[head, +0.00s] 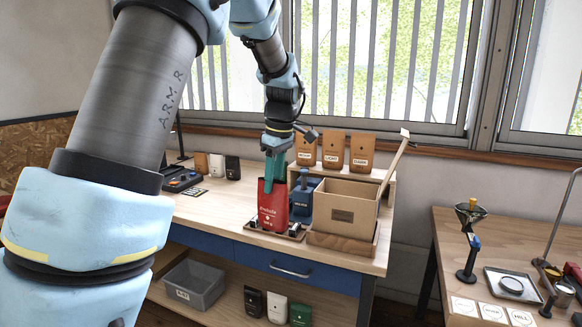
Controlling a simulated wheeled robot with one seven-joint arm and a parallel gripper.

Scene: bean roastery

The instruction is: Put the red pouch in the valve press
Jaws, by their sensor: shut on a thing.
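The red pouch (272,208) is upright near the front edge of the wooden workbench. My gripper (274,178) comes down from above, its teal fingers shut on the pouch's top. A blue device with a pale label (302,201), which looks like the valve press, stands right behind and to the right of the pouch. A dark base plate (296,237) with small fittings shows around the pouch's foot. The pouch hides most of the plate and part of the blue device. I cannot tell whether the pouch rests on the plate or hangs just above it.
A cardboard box (340,207) in a wooden tray stands close on the right, a stick leaning out. Brown pouches (333,150) stand on a shelf behind. Small pouches (217,166) stand at the back left. The bench top left of the red pouch (215,205) is clear.

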